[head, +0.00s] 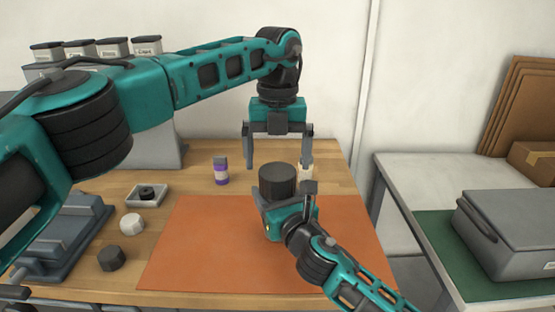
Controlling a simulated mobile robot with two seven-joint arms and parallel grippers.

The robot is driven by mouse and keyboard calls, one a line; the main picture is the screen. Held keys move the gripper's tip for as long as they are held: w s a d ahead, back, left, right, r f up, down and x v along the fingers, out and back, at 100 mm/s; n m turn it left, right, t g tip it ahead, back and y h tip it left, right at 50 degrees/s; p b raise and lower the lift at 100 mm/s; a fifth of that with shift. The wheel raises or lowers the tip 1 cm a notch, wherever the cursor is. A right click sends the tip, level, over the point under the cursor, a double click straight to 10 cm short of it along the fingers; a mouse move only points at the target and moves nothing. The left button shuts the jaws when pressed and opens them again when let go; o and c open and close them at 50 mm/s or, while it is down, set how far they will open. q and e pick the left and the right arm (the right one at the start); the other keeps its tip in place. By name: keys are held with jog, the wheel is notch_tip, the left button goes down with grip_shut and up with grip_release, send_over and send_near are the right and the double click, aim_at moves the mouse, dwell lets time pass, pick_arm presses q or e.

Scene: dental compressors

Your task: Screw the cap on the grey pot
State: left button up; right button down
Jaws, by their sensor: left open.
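The grey pot (278,179), a dark cylinder, stands upright near the back edge of the orange mat. My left gripper (279,162) points down above and behind the pot, its two fingers apart and nothing between them. My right gripper (284,195) reaches in from the front right, with a finger at either side of the pot's lower part. Its hand hides the pot's base, and I cannot tell whether both fingers touch it. A dark grey faceted piece (111,258), perhaps a cap, lies on the wood at left. I cannot tell whether the pot's top carries a cap.
The orange mat (205,250) is otherwise clear. Left of it are a white cap-like piece (131,224) and a small tray (154,200) with a black round piece. A purple bottle (221,172) and a cream bottle (306,171) stand behind. A grey case (515,225) lies on the right table.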

aim_at(277, 171)
pick_arm(q)
jog(key=shift+c, duration=0.3)
jog(key=n, duration=0.4)
jog(key=shift+r, duration=0.4)
jog(key=n, duration=0.2)
jog(key=r+n, duration=0.1)
jog(key=n, duration=0.2)
jog(key=shift+r+n, duration=0.1)
jog(key=shift+n, duration=0.2)
jog(key=n, duration=0.3)
jog(key=shift+r+n, duration=0.3)
jog(key=shift+r, duration=0.1)
jog(key=n, duration=0.2)
jog(key=r+n, duration=0.1)
jog(key=n, duration=0.1)
jog(key=shift+n, duration=0.4)
jog(key=shift+f, duration=0.1)
jog(key=shift+f, duration=4)
jog(key=shift+c, duration=0.5)
